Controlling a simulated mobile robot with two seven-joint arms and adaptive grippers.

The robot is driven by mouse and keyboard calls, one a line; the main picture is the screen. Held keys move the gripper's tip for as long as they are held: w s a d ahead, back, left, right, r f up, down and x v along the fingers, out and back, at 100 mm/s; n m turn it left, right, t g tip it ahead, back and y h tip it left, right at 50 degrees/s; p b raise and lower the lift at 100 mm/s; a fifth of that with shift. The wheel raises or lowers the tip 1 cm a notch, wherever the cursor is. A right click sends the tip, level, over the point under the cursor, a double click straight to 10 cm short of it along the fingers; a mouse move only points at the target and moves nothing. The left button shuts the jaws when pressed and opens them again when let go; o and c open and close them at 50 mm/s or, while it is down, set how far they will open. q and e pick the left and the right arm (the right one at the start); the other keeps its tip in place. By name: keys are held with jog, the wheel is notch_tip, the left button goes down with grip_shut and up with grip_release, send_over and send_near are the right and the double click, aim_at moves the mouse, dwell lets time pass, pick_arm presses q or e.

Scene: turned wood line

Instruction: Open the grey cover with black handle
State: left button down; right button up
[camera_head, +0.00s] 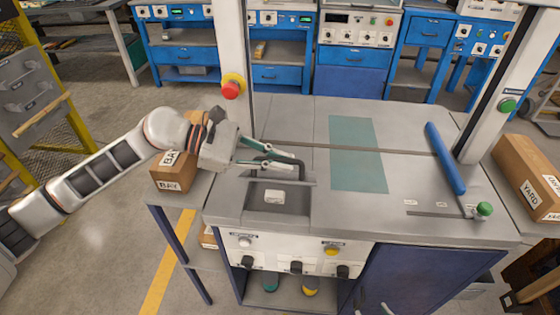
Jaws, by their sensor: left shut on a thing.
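The grey cover (282,174) is at the left front of the grey worktop, at the back edge of a dark recess (258,203). It looks raised, with the recess uncovered in front of it; its exact angle is hard to tell. A small white block (274,196) lies in the recess. My left gripper (298,161) comes in from the left, low over the back of the recess, with its fingers shut at the cover's upper edge. The black handle is mostly hidden at the fingertips.
A teal mat (357,154) lies mid-top. A red button (232,88) is on the left post, above my arm. Cardboard boxes (174,172) stand left. The worktop's middle is clear.

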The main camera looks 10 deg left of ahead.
pick_arm(q)
jog(key=c, duration=2.4)
grip_release()
jog(key=v, duration=1.2)
jog(key=shift+a, duration=0.1)
jog(key=shift+o, duration=0.3)
